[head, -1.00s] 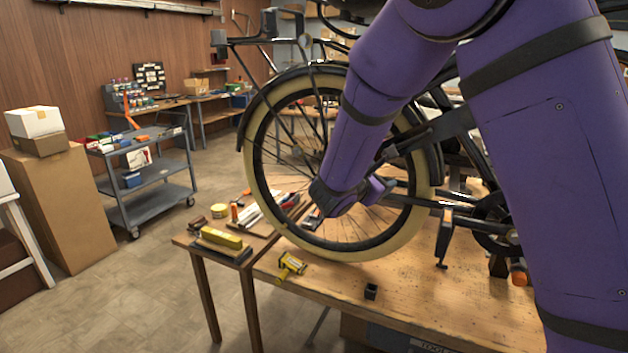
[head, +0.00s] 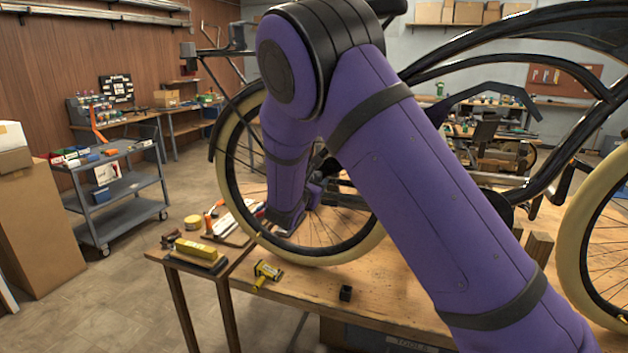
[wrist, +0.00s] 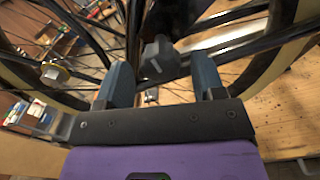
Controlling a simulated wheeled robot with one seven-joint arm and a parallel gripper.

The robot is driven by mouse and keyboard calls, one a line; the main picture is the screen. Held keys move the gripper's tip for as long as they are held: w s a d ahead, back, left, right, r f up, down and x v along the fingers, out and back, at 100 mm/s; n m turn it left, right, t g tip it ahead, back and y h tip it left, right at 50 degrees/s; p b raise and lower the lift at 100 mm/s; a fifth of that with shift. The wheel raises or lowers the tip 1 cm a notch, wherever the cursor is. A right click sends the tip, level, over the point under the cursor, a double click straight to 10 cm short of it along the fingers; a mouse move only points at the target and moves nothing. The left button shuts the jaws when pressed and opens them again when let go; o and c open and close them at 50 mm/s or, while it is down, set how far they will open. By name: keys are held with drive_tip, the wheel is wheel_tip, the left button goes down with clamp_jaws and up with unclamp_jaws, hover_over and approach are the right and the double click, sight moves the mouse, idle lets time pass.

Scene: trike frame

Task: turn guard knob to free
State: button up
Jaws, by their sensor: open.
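The guard knob, as far as I can tell, is the dark block with a pale line on its face (wrist: 158,58) in the wrist view. It sits by a dark bar of the trike frame, ahead of and between my fingers. My gripper (wrist: 161,65) is open, with one blue-grey finger on each side and a gap to the knob's sides; depth is hard to judge. In the head view my gripper (head: 285,218) is beside the spoked wheel (head: 352,250), and my purple arm hides the knob.
The trike stands on a wooden workbench (head: 395,290). A yellow-and-black tool (head: 266,272) and a small black block (head: 346,293) lie near its front edge. A side table with a yellow block (head: 196,249) adjoins at left. A grey cart (head: 118,190) stands on open floor.

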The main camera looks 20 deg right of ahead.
drive_tip(key=shift+x, duration=0.9)
drive_tip(key=c, duration=0.9)
drive_tip(key=shift+c, duration=0.2)
